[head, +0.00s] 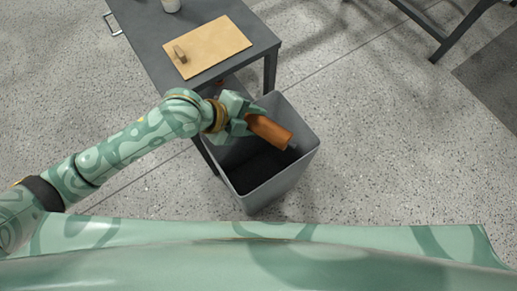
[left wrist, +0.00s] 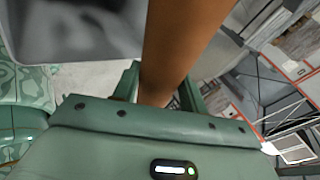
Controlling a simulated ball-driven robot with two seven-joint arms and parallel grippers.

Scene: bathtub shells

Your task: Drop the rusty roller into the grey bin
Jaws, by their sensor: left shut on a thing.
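The rusty roller (head: 269,132) is an orange-brown cylinder, held tilted over the opening of the grey bin (head: 267,193). My left gripper (head: 247,121) is shut on one end of the roller, above the bin's back left rim. The roller's free end points right, toward the bin's right wall. In the left wrist view the roller (left wrist: 180,45) rises from between the fingers of my left gripper (left wrist: 165,95). The part of the bin behind the gripper and roller is hidden. My right gripper is not in view.
A dark grey table (head: 152,42) stands behind the bin at the left. On it lie a tan board (head: 215,48) with a small brown object (head: 180,54) and a light cup (head: 171,5). Another table frame (head: 440,45) is at the upper right. The speckled floor right of the bin is clear.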

